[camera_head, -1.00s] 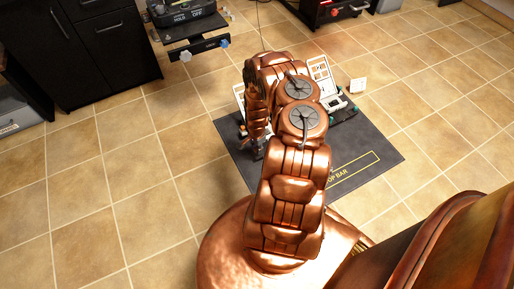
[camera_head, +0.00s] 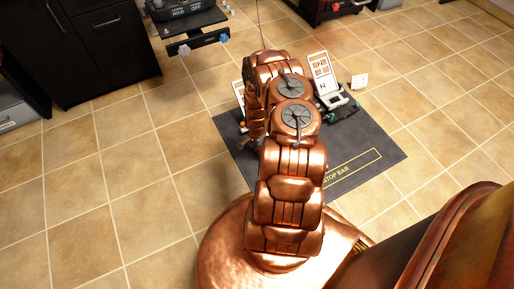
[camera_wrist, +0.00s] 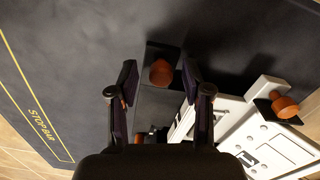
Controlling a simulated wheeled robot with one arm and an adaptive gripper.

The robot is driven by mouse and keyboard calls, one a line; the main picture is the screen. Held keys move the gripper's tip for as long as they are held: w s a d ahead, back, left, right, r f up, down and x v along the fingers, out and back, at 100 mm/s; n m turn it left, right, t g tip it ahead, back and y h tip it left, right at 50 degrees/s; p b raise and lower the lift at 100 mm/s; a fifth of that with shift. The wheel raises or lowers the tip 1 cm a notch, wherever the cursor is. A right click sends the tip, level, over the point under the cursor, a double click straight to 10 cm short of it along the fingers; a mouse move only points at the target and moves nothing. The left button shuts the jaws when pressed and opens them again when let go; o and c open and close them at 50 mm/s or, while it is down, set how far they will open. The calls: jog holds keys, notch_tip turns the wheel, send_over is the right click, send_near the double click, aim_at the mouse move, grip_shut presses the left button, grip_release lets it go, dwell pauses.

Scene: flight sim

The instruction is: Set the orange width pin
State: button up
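In the wrist view, my gripper (camera_wrist: 158,80) is open, its two dark fingers spread apart. An orange-brown knob-like pin (camera_wrist: 161,73) on a dark block shows between and beyond the fingertips. I cannot tell its distance from them, and I see no contact. A second orange pin (camera_wrist: 285,106) stands on a dark bracket at the right, beside a white panel (camera_wrist: 270,150). I cannot tell from a label which one is the width pin. In the head view my copper arm hides the gripper and both pins.
A dark mat (camera_head: 362,136) marked "STOP BAR" lies on the tiled floor. A white panel stand (camera_head: 326,82) and a small white card (camera_head: 360,81) stand right of my arm. Black cabinets (camera_head: 105,45) and a dark shelf unit (camera_head: 190,24) are behind.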

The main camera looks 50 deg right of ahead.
aim_at(257, 149)
jog(key=shift+r, duration=0.1)
notch_tip(257, 149, up, 12)
dwell(1.0)
dwell(0.5)
